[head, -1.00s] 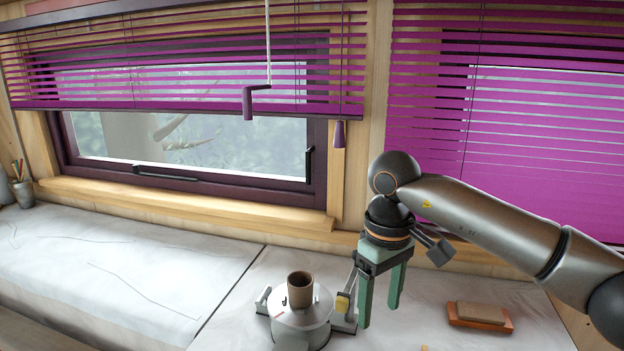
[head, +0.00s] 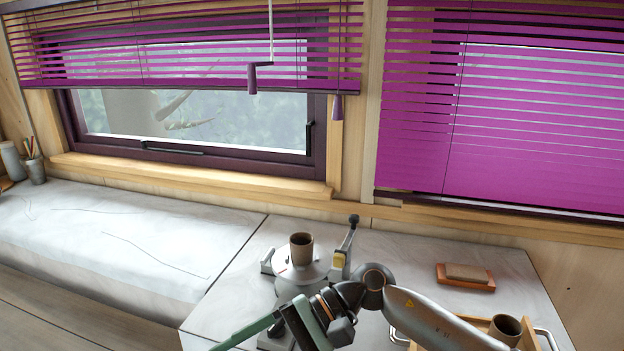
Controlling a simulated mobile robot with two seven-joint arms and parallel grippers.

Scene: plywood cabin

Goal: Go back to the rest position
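My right arm comes in from the lower right. Its gripper (head: 258,342) has green fingers that stand apart with nothing between them; it is low in the picture, in front of the grey-white device (head: 303,273) on the table. The fingertips run toward the bottom edge and are partly cut off. My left gripper is not in view.
A brown cup (head: 301,249) stands on the device, beside an upright lever (head: 349,240). An orange block with a brown top (head: 465,277) lies on the table. Another cup (head: 506,329) sits at a wooden tray (head: 527,338). Purple blinds (head: 490,130) hang behind.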

